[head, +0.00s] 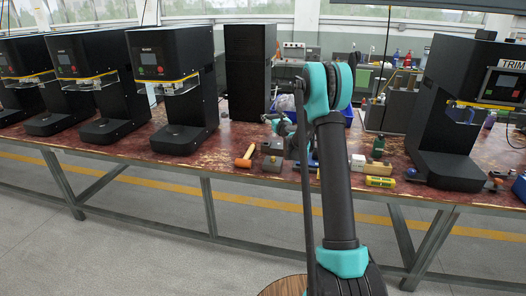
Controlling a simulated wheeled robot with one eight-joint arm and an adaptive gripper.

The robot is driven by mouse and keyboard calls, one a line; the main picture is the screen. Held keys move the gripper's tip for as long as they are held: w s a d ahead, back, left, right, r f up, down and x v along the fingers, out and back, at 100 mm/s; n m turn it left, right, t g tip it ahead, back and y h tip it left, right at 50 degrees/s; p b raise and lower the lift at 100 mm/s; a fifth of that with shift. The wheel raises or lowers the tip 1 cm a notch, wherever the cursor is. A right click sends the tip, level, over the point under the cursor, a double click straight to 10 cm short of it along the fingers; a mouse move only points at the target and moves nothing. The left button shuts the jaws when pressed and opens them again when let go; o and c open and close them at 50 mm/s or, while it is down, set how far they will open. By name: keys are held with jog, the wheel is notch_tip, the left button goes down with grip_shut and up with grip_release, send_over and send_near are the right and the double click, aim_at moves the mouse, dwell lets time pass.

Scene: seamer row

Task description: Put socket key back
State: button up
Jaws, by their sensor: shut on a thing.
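My arm reaches out over the worktable, and its teal wrist shows left of the upper arm. My gripper (273,146) is small and dark, low over the table. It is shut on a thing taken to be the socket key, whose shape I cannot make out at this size. A small dark grey block (272,163) sits on the table just below the gripper. Whether the held thing touches the block I cannot tell. My arm hides part of the table to the right of it.
An orange-headed mallet (245,157) lies left of the block. Right of my arm are a yellow-green box (380,181), a white block (358,162) and a green item (378,148). Black seamer machines (172,85) stand at left, another (455,110) at right. The red-brown tabletop (225,148) has some bare room.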

jog(key=w+a+r+n+g+y, duration=0.1)
jog(key=w+a+r+y, duration=0.15)
jog(key=w, duration=0.35)
jog(key=w+a+r+n+g+y, duration=0.1)
jog(key=w+a+r+n+y, duration=0.15)
jog(key=w, duration=0.25)
notch_tip(320, 180, down, 19)
jog(key=d, duration=0.1)
jog(key=shift+w+f+m+h, duration=0.15)
jog(key=shift+f+m+h, duration=0.05)
jog(key=shift+m+h, duration=0.2)
jog(key=o, duration=1.5)
jog(key=shift+f, duration=0.1)
